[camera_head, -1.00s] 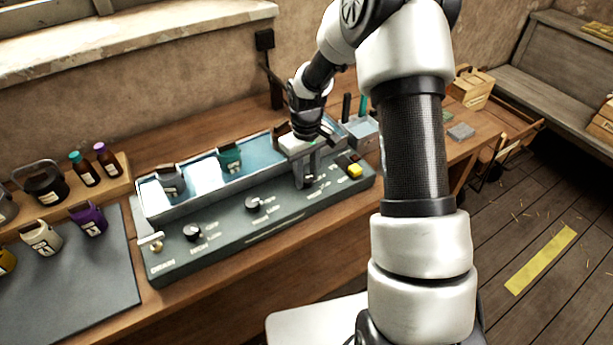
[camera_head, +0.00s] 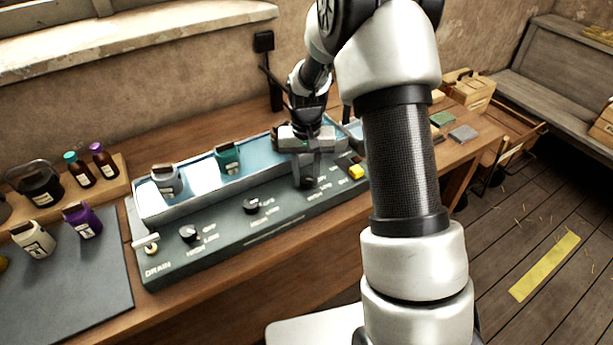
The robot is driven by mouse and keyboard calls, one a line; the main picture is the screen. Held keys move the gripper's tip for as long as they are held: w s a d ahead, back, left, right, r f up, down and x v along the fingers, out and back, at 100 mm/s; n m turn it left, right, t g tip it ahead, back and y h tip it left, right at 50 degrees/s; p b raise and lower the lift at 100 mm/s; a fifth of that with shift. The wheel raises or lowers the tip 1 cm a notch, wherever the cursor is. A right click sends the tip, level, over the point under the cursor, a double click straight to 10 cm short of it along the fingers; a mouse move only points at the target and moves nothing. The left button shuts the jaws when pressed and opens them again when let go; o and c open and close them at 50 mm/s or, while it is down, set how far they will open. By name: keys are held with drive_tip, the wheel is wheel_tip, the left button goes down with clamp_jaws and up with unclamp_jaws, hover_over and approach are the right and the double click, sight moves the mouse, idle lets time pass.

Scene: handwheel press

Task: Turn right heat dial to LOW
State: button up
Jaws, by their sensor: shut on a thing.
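The grey-green control panel (camera_head: 222,253) has a row of black dials along its sloped front. The left dial (camera_head: 188,233) and the middle dial (camera_head: 251,206) are uncovered, with OFF, LOW and HIGH labels around them. My gripper (camera_head: 307,181) points down at the right end of the row and is shut on the right heat dial (camera_head: 308,184). The fingers hide most of that dial, so its pointer setting cannot be read. Some label text shows just beside it.
A yellow button (camera_head: 356,172) sits right of my gripper. A drain lever (camera_head: 146,243) is at the panel's left end. Bottles stand at far left.

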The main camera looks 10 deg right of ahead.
sight(306, 179)
idle(0.4)
drive_tip(key=o, duration=1.1)
drive_tip(key=shift+c, duration=0.2)
wheel_tip(306, 179, up, 18)
drive_tip(key=shift+f+p, duration=0.25)
drive_tip(key=shift+p, duration=0.05)
drive_tip(key=s+r+n+t+p, duration=0.1)
drive_tip(key=s+r+t+p, duration=0.15)
drive_tip(key=s+r, duration=0.95)
drive_tip(key=s+r+n+t+p, duration=0.1)
drive_tip(key=s+t, duration=0.2)
drive_tip(key=s, duration=1)
drive_tip(key=shift+s, duration=0.2)
